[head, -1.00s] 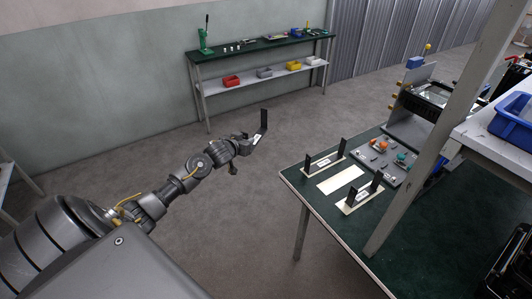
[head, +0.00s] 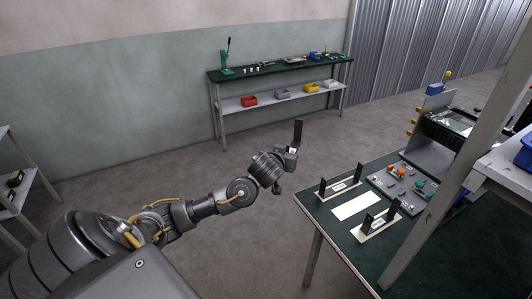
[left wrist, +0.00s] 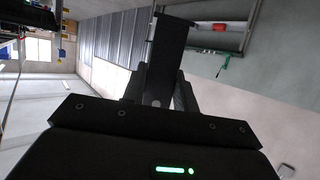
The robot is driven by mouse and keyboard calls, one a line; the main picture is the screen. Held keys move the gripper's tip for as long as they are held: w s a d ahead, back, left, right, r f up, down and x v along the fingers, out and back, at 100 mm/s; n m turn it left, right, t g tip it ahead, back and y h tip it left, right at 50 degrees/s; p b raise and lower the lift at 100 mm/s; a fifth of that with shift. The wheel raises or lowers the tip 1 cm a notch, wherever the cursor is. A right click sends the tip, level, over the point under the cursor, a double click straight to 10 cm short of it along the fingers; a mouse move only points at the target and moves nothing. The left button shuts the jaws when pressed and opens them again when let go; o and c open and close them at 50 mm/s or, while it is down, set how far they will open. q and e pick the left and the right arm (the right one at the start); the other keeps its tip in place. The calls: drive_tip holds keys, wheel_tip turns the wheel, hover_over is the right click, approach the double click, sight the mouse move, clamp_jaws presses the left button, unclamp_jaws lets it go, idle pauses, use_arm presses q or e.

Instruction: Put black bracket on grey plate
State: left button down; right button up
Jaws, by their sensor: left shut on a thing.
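A black bracket (head: 298,132) stands upright in my left gripper (head: 291,152), which is shut on it in the air over the floor, left of the green-topped table. In the left wrist view the black bracket (left wrist: 170,45) rises from between the fingers (left wrist: 158,92). A bare pale plate (head: 357,206) lies on the table between two other pale plates. The far plate (head: 338,188) and the near plate (head: 378,225) each carry two upright black brackets. These plates look cream or off-white rather than grey. My right gripper is out of view.
A grey panel (head: 388,182) with orange and teal parts sits behind the plates. A slanted grey post (head: 452,160) rises at the table's right. A workbench (head: 280,70) with coloured bins stands by the far wall. Open floor lies between.

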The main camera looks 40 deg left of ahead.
use_arm(q)
drive_tip(key=s+d+r+m+t+h+b, duration=0.1)
drive_tip(key=d+r+h, duration=0.15)
drive_tip(key=d, duration=0.45)
drive_tip(key=s+d+r+m+h+b, duration=0.1)
drive_tip(key=d+r+m, duration=0.1)
drive_tip(key=d+r, duration=0.35)
drive_tip(key=s+d+f+m+h+b, duration=0.1)
drive_tip(key=s+d+f+b, duration=0.3)
drive_tip(key=d+b, duration=0.3)
drive_tip(key=shift+s+b, duration=0.4)
drive_tip(key=shift+b, duration=0.1)
drive_tip(key=shift+a+r, duration=0.1)
drive_tip(key=shift+r, duration=0.05)
